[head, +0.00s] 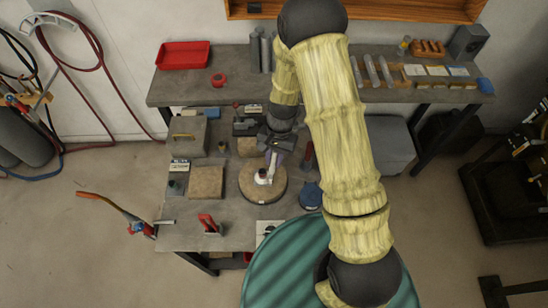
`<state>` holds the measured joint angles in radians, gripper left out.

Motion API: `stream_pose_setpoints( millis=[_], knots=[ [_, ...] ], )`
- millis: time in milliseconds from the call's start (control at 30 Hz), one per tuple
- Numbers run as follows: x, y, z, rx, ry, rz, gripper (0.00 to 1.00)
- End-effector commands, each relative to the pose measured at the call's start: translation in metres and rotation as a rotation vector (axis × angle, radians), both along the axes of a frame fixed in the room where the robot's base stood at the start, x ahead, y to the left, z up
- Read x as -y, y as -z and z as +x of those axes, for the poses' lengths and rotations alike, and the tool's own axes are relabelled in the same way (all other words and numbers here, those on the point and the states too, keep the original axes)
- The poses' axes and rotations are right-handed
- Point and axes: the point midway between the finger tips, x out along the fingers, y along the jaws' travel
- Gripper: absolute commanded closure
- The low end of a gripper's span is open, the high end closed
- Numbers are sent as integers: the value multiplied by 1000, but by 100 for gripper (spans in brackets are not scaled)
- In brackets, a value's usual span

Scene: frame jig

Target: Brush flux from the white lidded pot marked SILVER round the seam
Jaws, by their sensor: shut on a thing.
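My gripper (274,151) points down over the round tan disc (252,194) on the grey workbench. It is shut on a thin pale thing (272,165), too small here to name for sure. The lower end of that thing is beside or over a small white and reddish piece (263,177) on the disc; I cannot tell whether they touch. A seam cannot be made out. Small pale items (180,166) stand at the bench's left; no SILVER marking is readable, so I cannot pick out the pot.
A square tan board (206,182) and a red-handled tool (208,223) lie left of the disc. A blue round thing (311,195) is at its right. The back shelf (225,92) bears a red tray (183,55). Bare bench shows at the front left.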

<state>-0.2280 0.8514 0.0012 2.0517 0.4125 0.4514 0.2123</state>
Motion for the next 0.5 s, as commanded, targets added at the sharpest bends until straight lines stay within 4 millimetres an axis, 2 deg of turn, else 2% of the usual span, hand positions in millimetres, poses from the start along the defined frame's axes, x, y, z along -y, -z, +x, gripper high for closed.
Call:
stream_pose_setpoints(
  millis=[500],
  knots=[
    [-1,1,24,1,1,-1,100]
  ],
)
